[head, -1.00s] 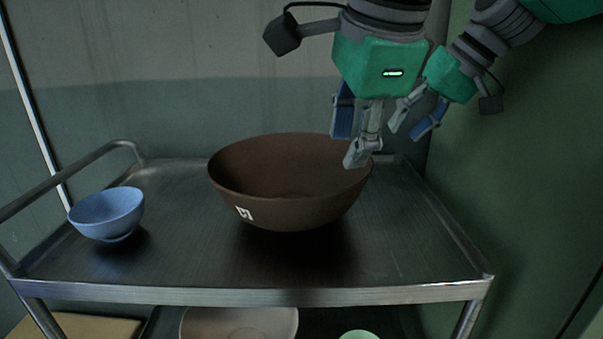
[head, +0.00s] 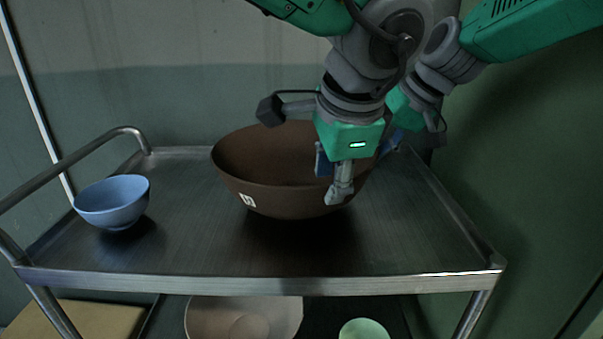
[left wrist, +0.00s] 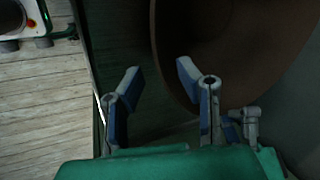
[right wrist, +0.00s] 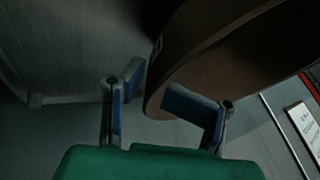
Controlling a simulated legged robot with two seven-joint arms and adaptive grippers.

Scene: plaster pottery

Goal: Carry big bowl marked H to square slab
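The big brown bowl (head: 270,198) stands upright on the trolley's metal top, with a white mark, its letter hard to read, on its front. It also shows in the left wrist view (left wrist: 235,50) and the right wrist view (right wrist: 200,45). My left gripper (head: 332,182) is open at the bowl's right front side. Its fingers (left wrist: 158,75) show on either side of the rim in the left wrist view; contact is unclear. My right gripper (right wrist: 150,85) is open, its fingers around the bowl's edge; the left arm mostly hides it in the head view. No slab is clearly identifiable.
A small blue bowl (head: 112,203) stands at the left of the trolley top (head: 200,250). Below are a pale bowl (head: 240,318), a green round piece (head: 364,330) and a tan flat board (head: 75,322). Walls stand behind and right. The top's front is clear.

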